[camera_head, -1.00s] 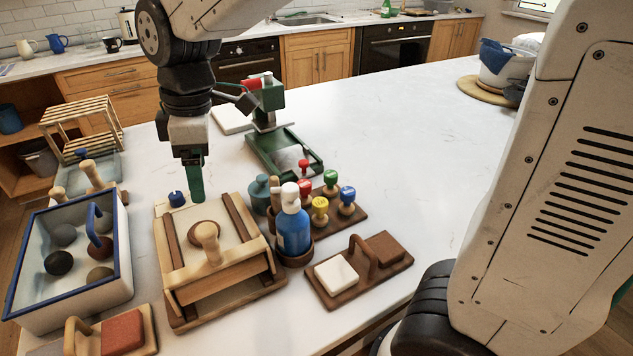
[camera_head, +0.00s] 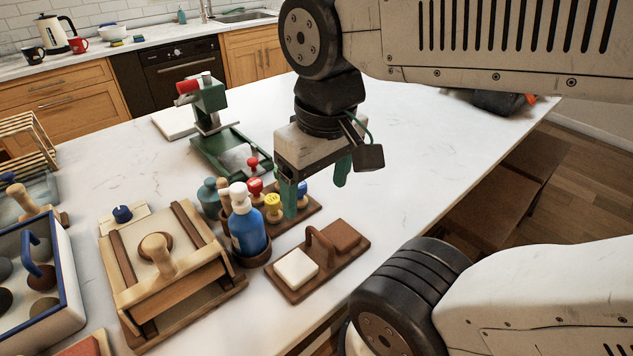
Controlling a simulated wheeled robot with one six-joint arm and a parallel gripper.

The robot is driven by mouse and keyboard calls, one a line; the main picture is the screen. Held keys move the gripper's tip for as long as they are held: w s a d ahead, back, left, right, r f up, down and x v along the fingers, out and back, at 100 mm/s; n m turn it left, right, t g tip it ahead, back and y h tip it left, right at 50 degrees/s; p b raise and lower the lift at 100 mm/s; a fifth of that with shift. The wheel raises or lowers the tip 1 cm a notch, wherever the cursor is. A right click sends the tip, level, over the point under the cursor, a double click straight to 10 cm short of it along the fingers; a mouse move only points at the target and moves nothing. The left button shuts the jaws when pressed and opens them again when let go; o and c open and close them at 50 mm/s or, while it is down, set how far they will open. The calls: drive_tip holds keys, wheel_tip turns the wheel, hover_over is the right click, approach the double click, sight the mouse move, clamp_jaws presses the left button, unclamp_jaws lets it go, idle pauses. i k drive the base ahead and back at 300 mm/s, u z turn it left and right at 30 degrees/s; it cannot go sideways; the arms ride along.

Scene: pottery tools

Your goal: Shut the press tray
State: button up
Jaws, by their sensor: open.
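My gripper (camera_head: 315,184) has green fingers spread apart, with nothing between them. It is above the table, right of the green press and in front of part of the stamp rack. The green press (camera_head: 208,98) has a red-tipped handle and a long green tray (camera_head: 236,146) with a pale slab on it. A wooden press-like frame (camera_head: 120,258) with dark rails stands at the front left. Its wooden sliding part has a knob handle (camera_head: 158,252), and its front board sits raised above the base. The frames do not settle which one is the press tray.
A blue pump bottle (camera_head: 246,228), coloured stamps (camera_head: 272,204) and a brown board with a handle (camera_head: 343,262) stand right of the wooden frame. A blue-rimmed bin (camera_head: 62,262) is at the left.

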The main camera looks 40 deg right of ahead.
sight(244, 158)
drive_tip(key=u, duration=0.5)
drive_tip(key=k, duration=1.05)
drive_tip(key=z, duration=0.25)
drive_tip(key=i, duration=0.55)
drive_tip(key=z, duration=0.3)
